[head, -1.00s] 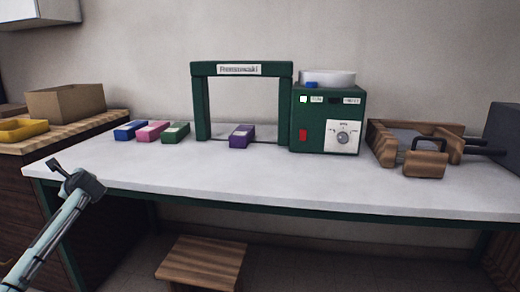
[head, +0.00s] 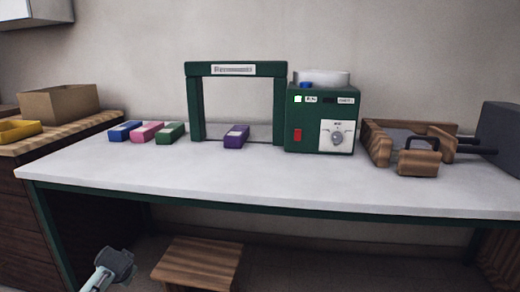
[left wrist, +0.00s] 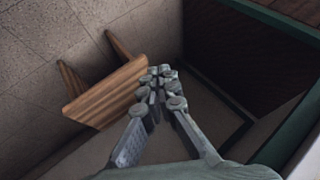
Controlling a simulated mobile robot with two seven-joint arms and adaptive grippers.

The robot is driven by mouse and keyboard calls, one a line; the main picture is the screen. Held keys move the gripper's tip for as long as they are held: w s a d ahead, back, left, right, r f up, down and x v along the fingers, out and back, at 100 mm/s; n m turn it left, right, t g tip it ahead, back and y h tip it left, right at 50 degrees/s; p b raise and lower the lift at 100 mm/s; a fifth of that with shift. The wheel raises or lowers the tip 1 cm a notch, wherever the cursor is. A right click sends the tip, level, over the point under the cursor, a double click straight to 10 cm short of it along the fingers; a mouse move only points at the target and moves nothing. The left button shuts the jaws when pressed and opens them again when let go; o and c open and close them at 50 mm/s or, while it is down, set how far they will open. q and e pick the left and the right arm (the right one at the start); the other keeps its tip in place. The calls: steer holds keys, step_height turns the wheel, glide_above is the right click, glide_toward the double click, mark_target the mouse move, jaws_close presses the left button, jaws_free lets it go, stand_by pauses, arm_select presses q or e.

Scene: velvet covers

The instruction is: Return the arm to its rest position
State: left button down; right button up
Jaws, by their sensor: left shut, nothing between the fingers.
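My left gripper (left wrist: 157,82) is shut and empty in the left wrist view, pointing down toward the floor beside a wooden stool. In the head view only the end of my left arm shows at the bottom left, below the table's front edge; its fingertips cannot be made out there. My right arm is in neither view. On the white table (head: 300,185) lie a blue box (head: 125,131), a pink box (head: 147,132) and a green box (head: 170,133) in a row. A purple box (head: 236,137) lies at the green frame (head: 194,105).
A green machine (head: 308,125) with a dial stands right of the frame. A wooden tray (head: 378,143) with a handled block (head: 418,162) is farther right. The wooden stool (head: 200,262) stands on the floor near my left arm. A side counter (head: 60,140) holds a cardboard box (head: 60,102).

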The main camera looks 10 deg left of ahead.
arm_select(q)
steer(key=s+d+f+g+h, duration=0.1)
steer(key=s+d+f, duration=0.3)
steer(key=s+d, duration=0.3)
steer(key=s+d+f+g+h, duration=0.1)
steer(key=s+d+f, duration=0.4)
steer(key=s, duration=0.6)
steer(key=s+d+f+g+h, duration=0.1)
steer(key=s+d+f+h, duration=0.1)
steer(key=s+d+f, duration=0.3)
steer(key=s+d, duration=0.4)
steer(key=shift+s+d+f+h, duration=0.2)
steer(key=shift+s+d+h, duration=0.1)
steer(key=shift+s, duration=0.1)
